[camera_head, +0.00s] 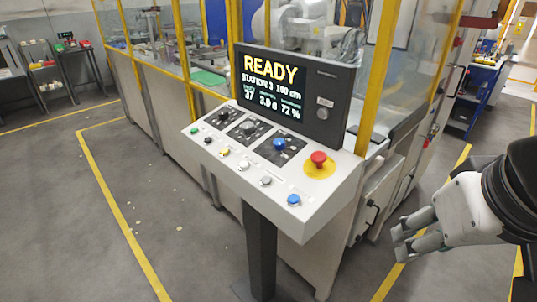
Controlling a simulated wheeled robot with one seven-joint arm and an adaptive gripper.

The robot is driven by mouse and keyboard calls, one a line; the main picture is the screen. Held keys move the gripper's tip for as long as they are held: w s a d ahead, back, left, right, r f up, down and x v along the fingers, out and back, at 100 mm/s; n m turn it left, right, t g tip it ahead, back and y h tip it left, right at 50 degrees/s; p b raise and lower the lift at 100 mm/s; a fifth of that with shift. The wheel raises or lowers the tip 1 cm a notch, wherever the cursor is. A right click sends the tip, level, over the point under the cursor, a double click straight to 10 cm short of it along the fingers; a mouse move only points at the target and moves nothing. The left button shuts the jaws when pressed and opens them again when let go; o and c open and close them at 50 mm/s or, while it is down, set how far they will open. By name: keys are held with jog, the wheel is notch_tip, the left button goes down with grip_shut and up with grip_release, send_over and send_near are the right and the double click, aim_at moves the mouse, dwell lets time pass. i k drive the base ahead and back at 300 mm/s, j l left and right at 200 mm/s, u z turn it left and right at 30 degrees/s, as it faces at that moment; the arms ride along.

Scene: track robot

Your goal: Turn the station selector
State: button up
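A light grey control console (300,215) stands on a dark post in the middle of the view. Its sloped top carries three dark plates with knobs: a black knob (223,116) at left, a dark knob (249,127) in the middle and a blue knob (280,143) at right. Their labels are too small to read, so I cannot tell which is the station selector. The screen (272,88) reads READY and a line that looks like STATION 3. My gripper (397,243) is at the lower right, apart from the console, with its fingers spread and nothing between them.
A red mushroom button (319,158) on a yellow disc sits right of the knobs. Several small push buttons, including a blue one (293,199), line the front edge. A yellow-framed glazed enclosure (165,95) stands behind. The floor at left is open.

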aim_at(223, 114)
jog(key=i+j, duration=0.2)
jog(key=j, duration=0.15)
jog(key=i+j+z, duration=0.1)
jog(key=j, duration=0.25)
jog(key=i+j, duration=0.25)
jog(key=j, duration=0.15)
jog(key=i+j, duration=0.15)
jog(key=j, duration=0.25)
jog(key=i+j+z, duration=0.1)
jog(key=j, duration=0.25)
jog(key=i+j, duration=0.25)
jog(key=j, duration=0.15)
jog(key=i+j+z, duration=0.1)
jog(key=j, duration=0.3)
jog(key=i, duration=0.05)
